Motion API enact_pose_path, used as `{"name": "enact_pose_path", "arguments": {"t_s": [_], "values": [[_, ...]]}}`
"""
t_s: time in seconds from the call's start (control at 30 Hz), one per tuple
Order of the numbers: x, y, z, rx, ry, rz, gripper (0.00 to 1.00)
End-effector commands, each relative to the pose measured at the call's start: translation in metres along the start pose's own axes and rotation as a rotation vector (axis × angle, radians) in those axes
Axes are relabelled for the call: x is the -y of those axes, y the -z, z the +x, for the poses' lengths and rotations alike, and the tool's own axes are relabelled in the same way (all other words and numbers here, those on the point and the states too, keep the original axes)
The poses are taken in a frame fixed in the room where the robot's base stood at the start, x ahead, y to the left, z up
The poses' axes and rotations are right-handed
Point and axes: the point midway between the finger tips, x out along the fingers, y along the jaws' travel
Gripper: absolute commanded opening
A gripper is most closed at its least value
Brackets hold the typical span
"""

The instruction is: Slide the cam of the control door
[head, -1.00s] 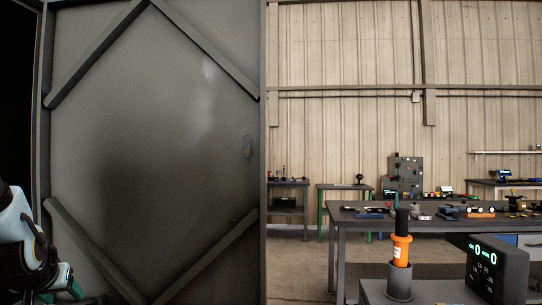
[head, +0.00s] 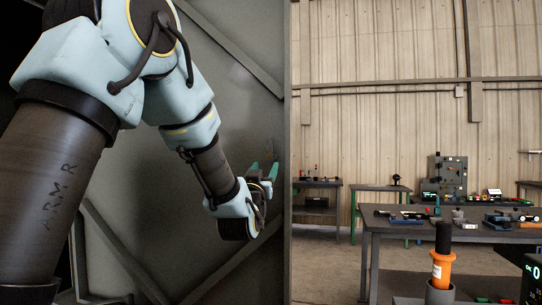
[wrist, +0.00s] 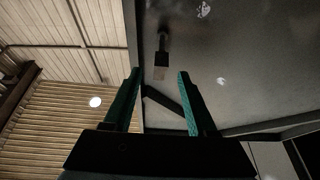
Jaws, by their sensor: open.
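The control door (head: 135,200) is a large grey panel with diagonal braces, filling the left of the head view; its inner face also shows in the wrist view (wrist: 240,60). The cam (wrist: 162,48) is a small dark upright piece with a paler lower end, near the door's edge in the wrist view. My gripper (head: 263,172) is in front of the door near its right edge, its teal fingers pointing up in the head view. In the wrist view my gripper (wrist: 159,74) is open and empty. The cam appears beyond the gap between the fingertips; its distance is unclear.
A dark diagonal brace (wrist: 166,104) crosses the door just beyond the fingers in the wrist view. Right of the door, a workbench (head: 400,228) holds several small items. An orange and black cylinder (head: 441,268) stands in a grey holder in front.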

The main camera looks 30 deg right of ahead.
Motion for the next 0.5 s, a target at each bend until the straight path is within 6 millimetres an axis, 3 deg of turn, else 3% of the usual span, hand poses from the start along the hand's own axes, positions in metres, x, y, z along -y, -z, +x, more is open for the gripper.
{"name": "enact_pose_path", "arguments": {"t_s": [0.2, 0.5], "values": [[0.001, 0.003, 0.041, 0.002, 0.0, 0.001, 0.57], [0.001, 0.0, 0.062, 0.002, 0.0, 0.001, 0.57]]}}
